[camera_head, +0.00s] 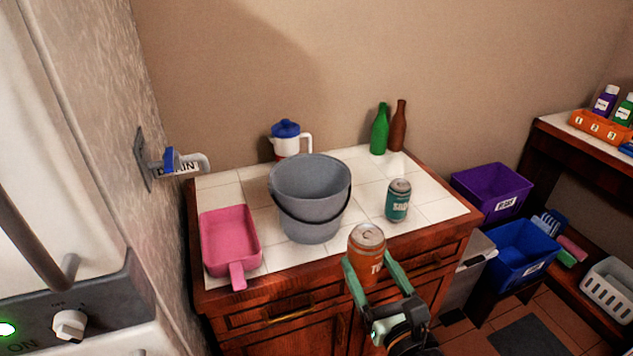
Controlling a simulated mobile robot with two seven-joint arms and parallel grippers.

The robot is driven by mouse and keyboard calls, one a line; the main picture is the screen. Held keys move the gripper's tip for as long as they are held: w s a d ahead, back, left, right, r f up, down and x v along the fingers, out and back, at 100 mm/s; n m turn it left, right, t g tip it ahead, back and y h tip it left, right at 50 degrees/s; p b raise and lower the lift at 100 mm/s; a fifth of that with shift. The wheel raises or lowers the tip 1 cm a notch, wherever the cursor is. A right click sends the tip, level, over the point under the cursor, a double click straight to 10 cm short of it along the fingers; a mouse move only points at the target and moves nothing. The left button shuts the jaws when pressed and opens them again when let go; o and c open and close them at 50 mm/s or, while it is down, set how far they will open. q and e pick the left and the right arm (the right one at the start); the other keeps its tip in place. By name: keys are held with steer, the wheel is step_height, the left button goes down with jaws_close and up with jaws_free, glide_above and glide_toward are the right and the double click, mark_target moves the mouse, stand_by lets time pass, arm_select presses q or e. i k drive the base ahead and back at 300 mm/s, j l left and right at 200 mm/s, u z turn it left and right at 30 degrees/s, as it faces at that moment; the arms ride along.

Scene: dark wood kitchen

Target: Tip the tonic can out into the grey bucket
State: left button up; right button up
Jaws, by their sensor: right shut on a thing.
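The orange can (366,252), with lettering that starts "TO", is upright between the fingers of my right gripper (370,272). The gripper is shut on it and holds it in front of the counter's front edge. The grey bucket (310,205) stands upright on the white tiled counter, behind and to the left of the can. The can is apart from the bucket. The bucket's dark handle hangs down its front, and its floor is hidden. My left gripper is not in view.
A teal can (398,201) stands right of the bucket. A pink scoop-like tray (230,240) lies to its left. A white jug with a blue lid (288,139), a green bottle (380,130) and a brown bottle (397,127) stand behind. Purple (490,188) and blue bins (522,250) are at right.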

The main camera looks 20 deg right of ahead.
mark_target(309, 191)
steer(key=l+u, duration=0.1)
steer(key=u, duration=0.2)
steer(key=l+u, duration=0.1)
steer(key=u, duration=0.2)
steer(key=l+u, duration=0.35)
steer(key=k+l+u, duration=0.1)
steer(key=l, duration=0.25)
steer(key=k+l+u, duration=0.1)
steer(key=l, duration=0.25)
steer(key=k+l+u, duration=0.1)
steer(key=l, duration=0.2)
steer(key=k+l, duration=0.1)
steer(key=l, duration=0.2)
steer(key=k+l, duration=0.25)
steer(key=l, duration=0.3)
steer(key=i+j, duration=0.1)
steer(key=i, duration=0.4)
